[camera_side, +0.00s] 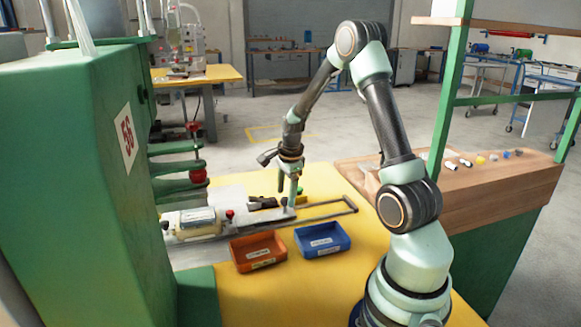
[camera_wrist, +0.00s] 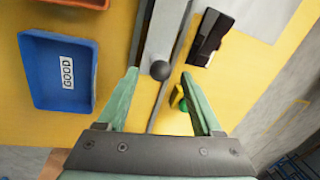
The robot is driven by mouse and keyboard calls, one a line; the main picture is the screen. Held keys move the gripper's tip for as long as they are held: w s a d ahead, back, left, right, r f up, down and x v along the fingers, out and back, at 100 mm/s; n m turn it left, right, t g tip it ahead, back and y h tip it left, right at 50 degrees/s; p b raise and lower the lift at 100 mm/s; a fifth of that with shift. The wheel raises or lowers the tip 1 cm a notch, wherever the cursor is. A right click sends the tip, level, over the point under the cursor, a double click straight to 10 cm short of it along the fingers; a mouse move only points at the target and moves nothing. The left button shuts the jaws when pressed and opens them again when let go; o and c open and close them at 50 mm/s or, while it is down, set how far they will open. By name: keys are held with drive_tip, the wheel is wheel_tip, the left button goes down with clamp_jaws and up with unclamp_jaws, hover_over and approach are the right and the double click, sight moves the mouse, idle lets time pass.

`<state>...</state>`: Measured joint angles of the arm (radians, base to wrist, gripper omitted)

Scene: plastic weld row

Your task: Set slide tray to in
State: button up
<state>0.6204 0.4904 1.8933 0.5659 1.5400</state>
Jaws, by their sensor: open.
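The slide tray (camera_side: 262,217) is a pale grey metal strip on dark rails (camera_side: 325,216). The rails run from the green machine rightward over the yellow table, with their closed end at the right. In the wrist view the tray (camera_wrist: 166,25) enters from the top and ends at a dark round knob (camera_wrist: 160,69). My gripper (camera_side: 287,197) points down over the tray's outer end. In the wrist view my gripper (camera_wrist: 160,75) is open, with one green finger on each side of the knob. I cannot tell whether the fingers touch it.
An orange bin (camera_side: 258,252) and a blue bin (camera_side: 322,239) marked GOOD stand in front of the rails. A cream cylindrical part (camera_side: 195,222) lies near the green machine (camera_side: 75,170). A black clamp-like item (camera_wrist: 210,38) lies beside the tray, near a yellow-green object (camera_wrist: 178,98).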

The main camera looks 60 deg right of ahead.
drive_tip(key=shift+w+d+f, duration=0.1)
drive_tip(key=shift+w+f, duration=0.05)
drive_tip(key=shift+f, duration=0.85)
clamp_jaws()
idle(0.8)
